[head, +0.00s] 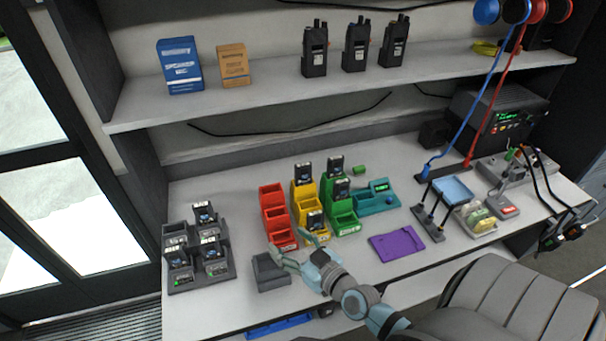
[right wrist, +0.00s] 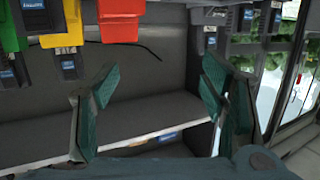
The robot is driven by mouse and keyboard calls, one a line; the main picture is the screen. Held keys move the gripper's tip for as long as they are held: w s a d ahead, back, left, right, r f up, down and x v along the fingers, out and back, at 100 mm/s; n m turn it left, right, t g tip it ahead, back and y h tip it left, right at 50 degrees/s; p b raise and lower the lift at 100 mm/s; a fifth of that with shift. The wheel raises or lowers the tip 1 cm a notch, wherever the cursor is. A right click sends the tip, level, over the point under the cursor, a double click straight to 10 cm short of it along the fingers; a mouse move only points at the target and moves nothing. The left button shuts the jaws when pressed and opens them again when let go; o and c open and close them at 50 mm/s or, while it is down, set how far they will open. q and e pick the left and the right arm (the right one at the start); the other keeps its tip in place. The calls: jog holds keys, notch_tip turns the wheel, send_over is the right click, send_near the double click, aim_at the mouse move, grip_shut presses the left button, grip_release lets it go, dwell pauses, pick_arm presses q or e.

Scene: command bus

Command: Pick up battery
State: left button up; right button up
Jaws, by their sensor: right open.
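Black batteries with pale labels stand in the charger at the left of the bench; one is the upper battery (head: 205,213). Others stand in the yellow bins (head: 307,206) and the green bins (head: 345,222); one is in the front yellow bin (head: 315,220). My right gripper (head: 289,246) is open and empty, over the bench front near the red and yellow bins. In the right wrist view its two teal fingers (right wrist: 160,68) are spread wide with nothing between them. Dark batteries (right wrist: 68,66) hang near the top there. My left gripper is not in view.
Red bins (head: 273,205) stand behind the gripper, and a grey open box (head: 270,272) is just beside it. A purple pad (head: 396,246) lies to the right. Radios (head: 355,45) stand on the upper shelf (head: 270,88). A seat (head: 510,300) is at the front right.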

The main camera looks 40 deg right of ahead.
aim_at(305, 176)
jog(key=w+d+r+m+t+h, duration=0.15)
jog(key=d+m+h, duration=0.25)
jog(key=d+h, duration=0.5)
jog(key=w+d+b, duration=0.1)
jog(key=w+d, duration=0.1)
jog(key=w, duration=0.2)
jog(key=w+d+y+b, duration=0.1)
jog(key=w+d+b, duration=0.1)
jog(key=w, duration=0.2)
jog(key=w+d+y+b, duration=0.1)
jog(key=w+d+b, duration=0.1)
jog(key=w, duration=0.2)
jog(key=shift+d+f, duration=0.3)
jog(key=shift+w+d, duration=0.1)
jog(key=shift+w, duration=0.15)
jog(key=shift+r, duration=0.15)
jog(key=shift+c, duration=0.2)
grip_shut()
